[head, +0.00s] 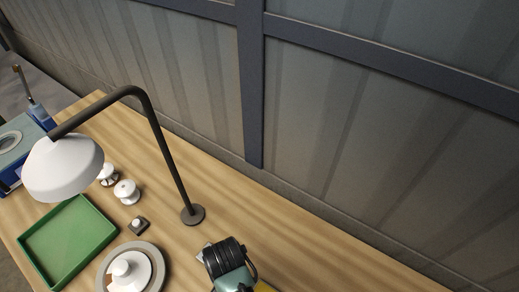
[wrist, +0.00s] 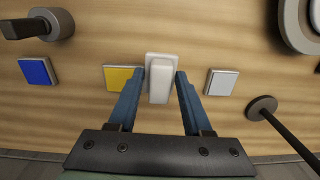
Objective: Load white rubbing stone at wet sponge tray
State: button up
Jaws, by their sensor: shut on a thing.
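My gripper (wrist: 160,76) has its two blue fingers shut on the white rubbing stone (wrist: 159,82), a pale upright block in the middle of the wrist view. The stone's far end overlaps a paler flat piece (wrist: 151,56); I cannot tell whether they touch. A yellow pad (wrist: 121,78) with a pale edge lies just left of the stone, partly behind the left finger. I cannot tell for certain which pad is the wet sponge tray. In the head view my wrist hides the fingers and stone; a yellow corner (head: 265,287) shows beside it.
A blue pad (wrist: 38,71) and a pale pad (wrist: 221,82) lie to either side. A lamp with a dark post (head: 167,140) stands near my wrist. A green tray (head: 110,232), white spools (head: 126,191) and a round grey base (head: 154,257) are at left. Bare wood lies right.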

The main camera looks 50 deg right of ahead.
jog(key=s+d+m+p, duration=0.3)
jog(key=s+d+m, duration=0.25)
jog(key=m, duration=0.25)
jog(key=shift+m, duration=0.3)
jog(key=f+b, duration=0.1)
jog(key=b, duration=0.1)
jog(key=f+b, duration=0.4)
jog(key=shift+s+a+f, duration=0.1)
jog(key=shift+s+f, duration=0.05)
jog(key=shift+s, duration=0.25)
jog(key=shift+f+b, duration=0.35)
jog(key=shift+f, duration=0.1)
jog(key=shift+s+f, duration=0.1)
jog(key=shift+f, duration=0.05)
dwell(1.5)
notch_tip(320, 180, up, 7)
jog(key=p, duration=0.8)
dwell(1.1)
